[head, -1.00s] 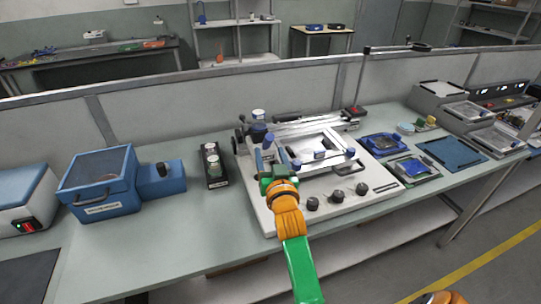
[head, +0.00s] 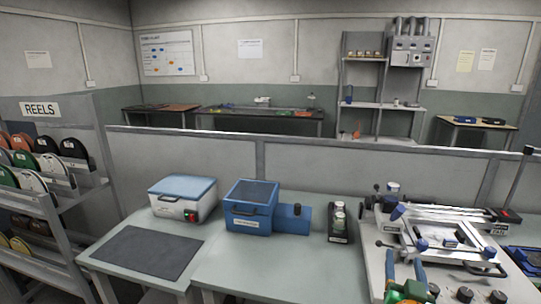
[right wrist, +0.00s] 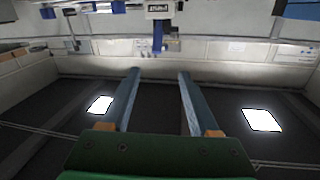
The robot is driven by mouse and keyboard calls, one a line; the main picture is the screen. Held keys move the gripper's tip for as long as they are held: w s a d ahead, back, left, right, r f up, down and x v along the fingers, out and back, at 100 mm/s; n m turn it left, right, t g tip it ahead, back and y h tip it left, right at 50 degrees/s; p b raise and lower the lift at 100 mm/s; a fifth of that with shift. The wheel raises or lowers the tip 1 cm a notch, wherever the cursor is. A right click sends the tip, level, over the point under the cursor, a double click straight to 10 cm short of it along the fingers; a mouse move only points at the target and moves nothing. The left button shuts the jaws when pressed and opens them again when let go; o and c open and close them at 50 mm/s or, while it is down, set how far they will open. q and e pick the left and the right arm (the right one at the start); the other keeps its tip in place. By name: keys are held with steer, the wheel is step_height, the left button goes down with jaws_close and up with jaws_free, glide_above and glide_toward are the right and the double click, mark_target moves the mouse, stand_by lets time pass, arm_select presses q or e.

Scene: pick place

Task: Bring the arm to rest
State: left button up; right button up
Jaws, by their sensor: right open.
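My right gripper (head: 405,274) shows at the bottom right of the head view, in front of the white fixture with blue knobs (head: 375,262). Its two blue-grey fingers stand apart with nothing between them. In the right wrist view the same gripper (right wrist: 157,76) is open and empty, its fingers clear of any object. The rest of the right arm is cut off by the lower edge of the head view. My left gripper is in neither current view.
On the bench stand a blue box (head: 250,219), a white box with a blue lid (head: 171,204) and a black holder with small jars (head: 339,235). A dark mat (head: 150,252) lies bare at the front left. A reel rack (head: 62,200) stands at the far left.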

steer(key=s+a+f+n+g+y, duration=0.2)
steer(key=s+a+f, duration=0.2)
steer(key=f, duration=0.7)
steer(key=s+a+f+n+g+y, duration=0.2)
steer(key=s+a+f+g, duration=0.15)
steer(key=f, duration=0.75)
steer(key=s+a+f+n+g+y, duration=0.2)
steer(key=s+a+f, duration=0.15)
steer(key=f, duration=0.75)
steer(key=s+f+n+g, duration=0.1)
steer(key=s+f+g, duration=0.3)
steer(key=s, duration=1.2)
steer(key=s+f+n+g+y, duration=0.1)
steer(key=s+f+g, duration=0.3)
steer(key=s+f, duration=0.6)
steer(key=s, duration=0.5)
steer(key=shift+s+d+f, duration=0.15)
steer(key=shift+s+f, duration=0.25)
